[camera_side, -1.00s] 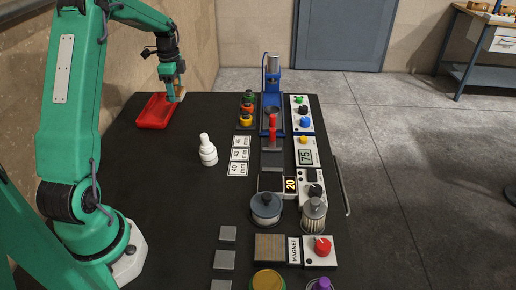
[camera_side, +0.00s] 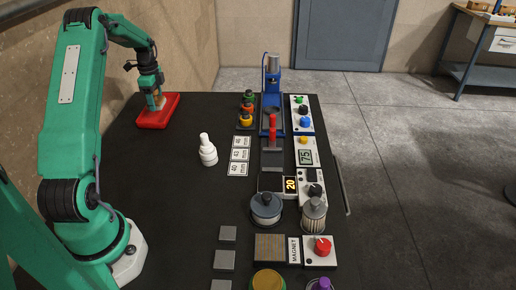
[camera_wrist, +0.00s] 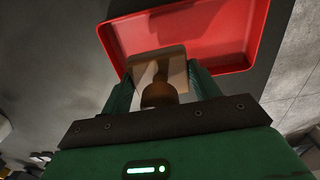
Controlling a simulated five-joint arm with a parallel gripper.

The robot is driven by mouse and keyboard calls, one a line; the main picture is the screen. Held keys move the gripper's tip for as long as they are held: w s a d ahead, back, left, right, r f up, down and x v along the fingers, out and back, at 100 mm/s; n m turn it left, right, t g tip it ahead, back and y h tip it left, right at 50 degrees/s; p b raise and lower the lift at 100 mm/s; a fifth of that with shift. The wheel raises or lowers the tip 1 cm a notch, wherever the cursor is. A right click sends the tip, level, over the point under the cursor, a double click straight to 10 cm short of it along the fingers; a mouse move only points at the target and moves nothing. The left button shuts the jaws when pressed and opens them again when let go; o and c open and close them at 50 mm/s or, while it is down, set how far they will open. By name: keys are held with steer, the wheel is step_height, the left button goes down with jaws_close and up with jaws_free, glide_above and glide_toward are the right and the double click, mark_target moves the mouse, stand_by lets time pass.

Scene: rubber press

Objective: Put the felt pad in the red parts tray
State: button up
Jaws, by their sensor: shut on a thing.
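The red parts tray (camera_side: 173,104) sits at the far left of the dark bench, and it fills the top of the wrist view (camera_wrist: 225,35). My gripper (camera_side: 155,99) is over the left part of the tray. In the wrist view my gripper (camera_wrist: 163,82) is shut on the felt pad (camera_wrist: 158,66), a tan-grey flat piece with a round brown knob between the fingers. The pad overlaps the tray's near wall in that view. I cannot tell whether it touches the tray floor.
A white bottle (camera_side: 208,150) stands right of the tray, beside white number cards (camera_side: 239,155). A blue press (camera_side: 272,95) and control boxes (camera_side: 302,115) line the right side. The bench between my arm and the bottle is clear.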

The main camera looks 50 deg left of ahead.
mark_target(158, 117)
steer(key=shift+s+a+f, duration=0.25)
steer(key=shift+a+f, duration=0.15)
steer(key=shift+a, duration=0.2)
steer(key=shift+f, duration=2)
steer(key=shift+f, duration=0.15)
steer(key=o, duration=1)
step_height(158, 117, up, 12)
steer(key=shift+r, duration=0.2)
